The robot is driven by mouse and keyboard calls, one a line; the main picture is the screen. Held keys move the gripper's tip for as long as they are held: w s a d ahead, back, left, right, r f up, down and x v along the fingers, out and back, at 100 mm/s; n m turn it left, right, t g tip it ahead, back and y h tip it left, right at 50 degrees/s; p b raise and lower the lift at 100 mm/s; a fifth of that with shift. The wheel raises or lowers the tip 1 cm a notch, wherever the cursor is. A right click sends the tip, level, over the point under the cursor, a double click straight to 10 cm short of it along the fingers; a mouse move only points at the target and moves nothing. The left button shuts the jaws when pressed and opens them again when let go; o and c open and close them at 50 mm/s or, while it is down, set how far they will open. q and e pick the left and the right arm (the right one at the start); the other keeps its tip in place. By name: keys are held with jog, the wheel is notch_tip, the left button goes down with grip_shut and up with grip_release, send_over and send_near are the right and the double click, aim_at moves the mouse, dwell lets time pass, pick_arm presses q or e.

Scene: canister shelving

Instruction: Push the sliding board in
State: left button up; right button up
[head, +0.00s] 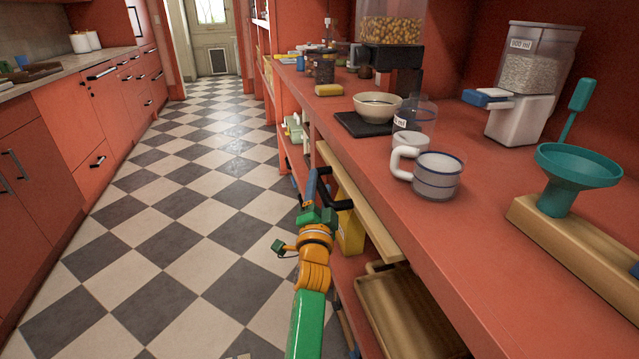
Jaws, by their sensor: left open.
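The sliding board (362,205) is a long, pale wooden board. It sticks out from under the red counter's front edge, on the aisle side. My left gripper (339,188) is beside the board's outer long edge, low over the aisle. Its two dark fingers are spread apart and point right toward the board, with nothing seen between them. I cannot tell whether the fingertips touch the board. My right gripper is not in view.
The counter (500,245) holds a striped mug (438,178), a bowl (378,105), a teal funnel (575,168) and a clear canister (535,70). A wooden tray (385,325) and a yellow container (351,232) are below. The checkered floor (180,220) at left is clear.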

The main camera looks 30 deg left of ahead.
pick_arm(q)
jog(key=shift+s, duration=0.1)
jog(key=shift+c, duration=1.3)
grip_shut()
jog(key=shift+r, duration=0.1)
